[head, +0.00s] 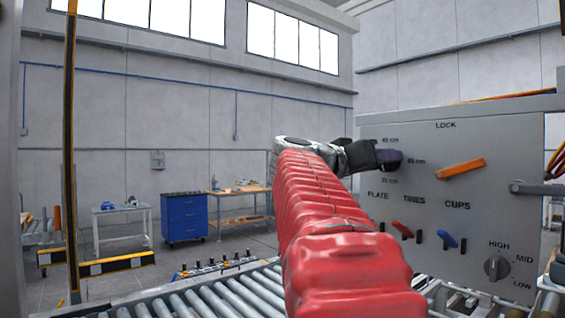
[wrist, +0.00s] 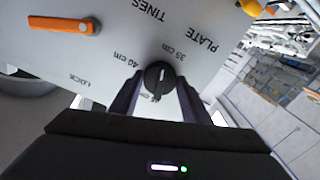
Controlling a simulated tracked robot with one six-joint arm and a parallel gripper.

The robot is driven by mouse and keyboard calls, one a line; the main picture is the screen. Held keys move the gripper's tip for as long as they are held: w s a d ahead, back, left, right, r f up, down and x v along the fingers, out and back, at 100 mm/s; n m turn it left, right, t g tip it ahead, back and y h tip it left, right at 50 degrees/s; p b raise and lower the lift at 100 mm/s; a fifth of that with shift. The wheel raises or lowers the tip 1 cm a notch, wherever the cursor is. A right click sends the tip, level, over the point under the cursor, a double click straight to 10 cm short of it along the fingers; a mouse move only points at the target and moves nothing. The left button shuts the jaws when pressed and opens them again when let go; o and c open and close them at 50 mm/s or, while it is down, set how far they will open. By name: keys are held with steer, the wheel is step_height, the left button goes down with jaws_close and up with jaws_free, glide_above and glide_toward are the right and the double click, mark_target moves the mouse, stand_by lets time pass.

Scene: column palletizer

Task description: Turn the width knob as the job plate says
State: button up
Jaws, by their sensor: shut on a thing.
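The width knob (wrist: 158,76) is round and black with a pale mark and sits on the grey panel in the wrist view. I cannot tell surely which label its mark points to. The 35 cm label (wrist: 171,49) and 40 cm label (wrist: 127,57) are readable; a third label below the knob is partly covered. My gripper (wrist: 158,90) is shut on the knob, one dark finger on each side. In the head view my gripper (head: 388,160) is at the panel (head: 500,150) between the width labels, hiding the knob. I cannot make out a job plate.
An orange lock handle (head: 460,169) is right of my gripper. Below are a red lever (head: 402,229), a blue lever (head: 447,239) and a HIGH/MID/LOW knob (head: 497,268). A roller conveyor (head: 215,300) runs below. A blue cabinet (head: 184,218) stands farther back.

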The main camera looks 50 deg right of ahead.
steer(key=m, duration=0.3)
steer(key=shift+f+m, duration=0.2)
steer(key=shift+m, duration=0.1)
stand_by(0.4)
steer(key=o, duration=0.7)
steer(key=shift+d, duration=0.1)
steer(key=o, duration=0.4)
steer(key=shift+r, duration=0.15)
steer(key=shift+c, duration=0.2)
steer(key=w+a, duration=0.2)
steer(key=a, duration=1.1)
steer(key=shift+a, duration=0.4)
steer(key=shift+w, duration=0.15)
